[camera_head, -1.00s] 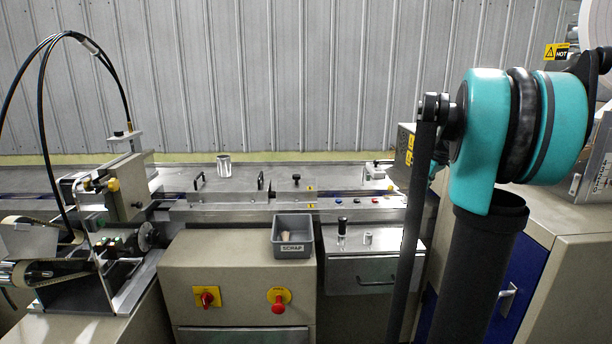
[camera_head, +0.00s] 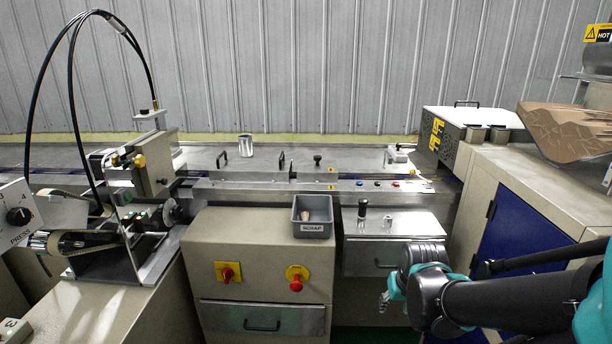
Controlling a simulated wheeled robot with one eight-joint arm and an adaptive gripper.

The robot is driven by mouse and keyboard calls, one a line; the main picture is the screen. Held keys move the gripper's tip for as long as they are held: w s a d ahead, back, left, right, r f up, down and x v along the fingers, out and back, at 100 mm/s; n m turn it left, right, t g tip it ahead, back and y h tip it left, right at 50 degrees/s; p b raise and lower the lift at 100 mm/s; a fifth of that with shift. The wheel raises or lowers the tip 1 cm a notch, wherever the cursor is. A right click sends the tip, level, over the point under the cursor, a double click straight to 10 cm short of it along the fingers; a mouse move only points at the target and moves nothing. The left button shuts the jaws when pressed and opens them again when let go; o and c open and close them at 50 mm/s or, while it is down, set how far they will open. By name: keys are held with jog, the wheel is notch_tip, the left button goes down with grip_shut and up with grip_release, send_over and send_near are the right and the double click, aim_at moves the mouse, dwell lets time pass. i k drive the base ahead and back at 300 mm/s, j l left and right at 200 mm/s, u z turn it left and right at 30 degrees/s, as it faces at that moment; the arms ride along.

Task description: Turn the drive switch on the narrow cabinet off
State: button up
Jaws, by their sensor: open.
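The narrow beige cabinet (camera_head: 258,245) stands in the middle of the head view. Its front carries a red rotary switch (camera_head: 228,273) on a square yellow plate at left. A red knob (camera_head: 296,283) on a yellow plate sits to its right. Labels on these plates are too small to read, and I cannot tell the switch's setting. My gripper (camera_head: 383,301) is small in the picture, right of the cabinet and at about the height of its drawer. It is open, apart from both controls, and partly hidden by my arm.
A grey scrap bin (camera_head: 312,229) sits on the cabinet's top right. A metal drawer unit (camera_head: 385,257) with a black-knobbed post stands to the right, behind my arm. A machine with cables (camera_head: 150,130) is at left. The cabinet's front appears clear.

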aim_at(228, 273)
jog(key=j+u, duration=0.1)
jog(key=u, duration=0.6)
jog(key=j+u, duration=0.15)
jog(key=u, duration=0.2)
jog(key=k+l+u, duration=0.1)
jog(key=k+u, duration=0.55)
jog(key=u, duration=0.2)
jog(key=k+j+u, duration=0.1)
jog(key=k+u, duration=0.3)
jog(key=i, duration=0.05)
